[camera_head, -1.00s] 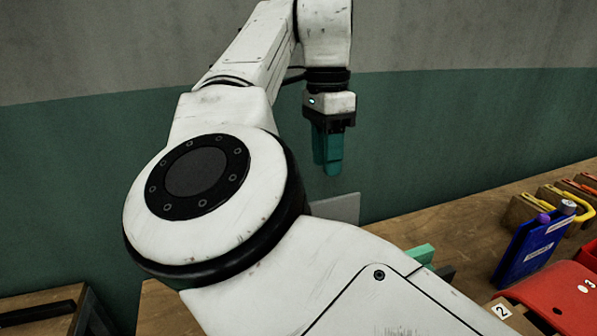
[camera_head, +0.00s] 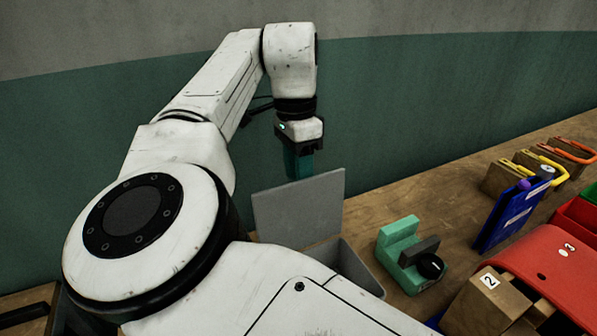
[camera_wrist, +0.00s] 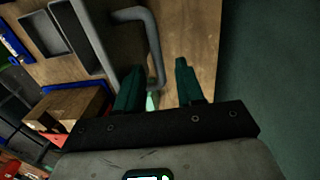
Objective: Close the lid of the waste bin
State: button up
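The waste bin (camera_head: 357,265) is a grey box at the left end of the wooden bench, partly hidden by my arm. Its flat grey lid (camera_head: 299,208) stands open, upright at the bin's far-left side. My gripper (camera_head: 300,165) is behind and above the lid, pointing down; its lower tips are hidden by the lid. In the wrist view, my gripper (camera_wrist: 158,80) has its two teal fingers apart with nothing held between them. A grey bent handle (camera_wrist: 153,45) on the lid's outer side (camera_wrist: 92,35) lies just beyond the fingertips.
A green block fixture with a black knob (camera_head: 410,256) stands right of the bin. A blue holder (camera_head: 507,217), padlocks (camera_head: 540,165), a red press-like part (camera_head: 560,275) and a wooden block marked 2 (camera_head: 485,300) are farther right. The wall (camera_head: 420,110) rises behind the bench.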

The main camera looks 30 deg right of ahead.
jog(key=shift+f, duration=0.45)
jog(key=shift+s, duration=0.1)
grip_shut()
